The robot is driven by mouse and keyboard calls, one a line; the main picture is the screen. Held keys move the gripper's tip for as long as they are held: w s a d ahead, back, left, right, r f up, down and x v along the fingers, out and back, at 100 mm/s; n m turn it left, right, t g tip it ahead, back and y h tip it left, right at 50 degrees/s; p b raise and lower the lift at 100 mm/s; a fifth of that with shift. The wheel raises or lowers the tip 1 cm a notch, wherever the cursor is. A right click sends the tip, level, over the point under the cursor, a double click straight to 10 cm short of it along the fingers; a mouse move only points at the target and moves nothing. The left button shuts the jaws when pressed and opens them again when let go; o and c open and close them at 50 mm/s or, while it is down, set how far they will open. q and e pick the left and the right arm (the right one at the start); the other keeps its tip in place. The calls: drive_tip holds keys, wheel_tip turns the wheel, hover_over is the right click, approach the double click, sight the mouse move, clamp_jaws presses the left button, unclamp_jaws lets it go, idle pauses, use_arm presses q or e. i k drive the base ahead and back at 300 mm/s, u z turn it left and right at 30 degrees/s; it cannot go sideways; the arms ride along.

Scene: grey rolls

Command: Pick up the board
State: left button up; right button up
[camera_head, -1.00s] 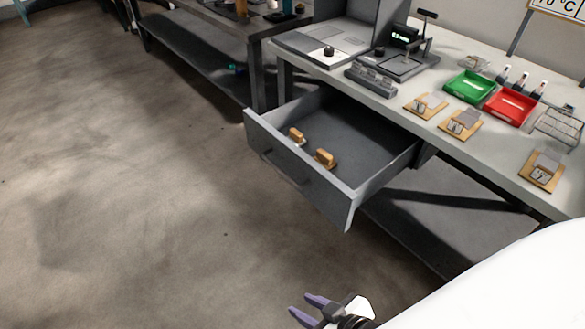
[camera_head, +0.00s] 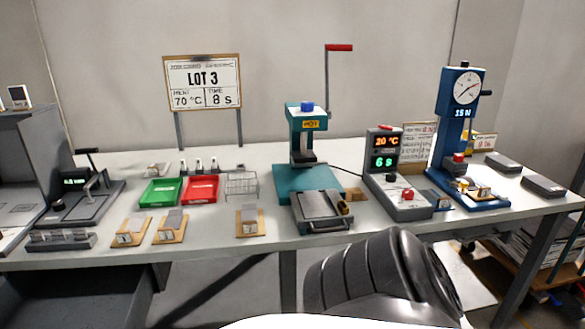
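Three small wooden boards with grey pieces on them lie along the front of the table: a left board (camera_head: 124,239), a middle board (camera_head: 165,236) and a right board (camera_head: 246,231) standing apart from the other two. I cannot tell which one the task means. A framed sign board (camera_head: 203,83) reading LOT 3, 70 °C and 8 s stands on two posts at the back. Neither of my grippers is in view. A dark ribbed part, apparently of my own arm, fills the lower middle right and hides some of the front edge.
A green tray (camera_head: 160,192), a red tray (camera_head: 201,189) and a wire rack (camera_head: 241,185) sit behind the boards. A teal press (camera_head: 306,184), a control box (camera_head: 399,205) with a 6 s display and a blue dial stand (camera_head: 457,125) stand to the right.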

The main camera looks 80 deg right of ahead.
sight(477, 193)
drive_tip(key=z, duration=3.7)
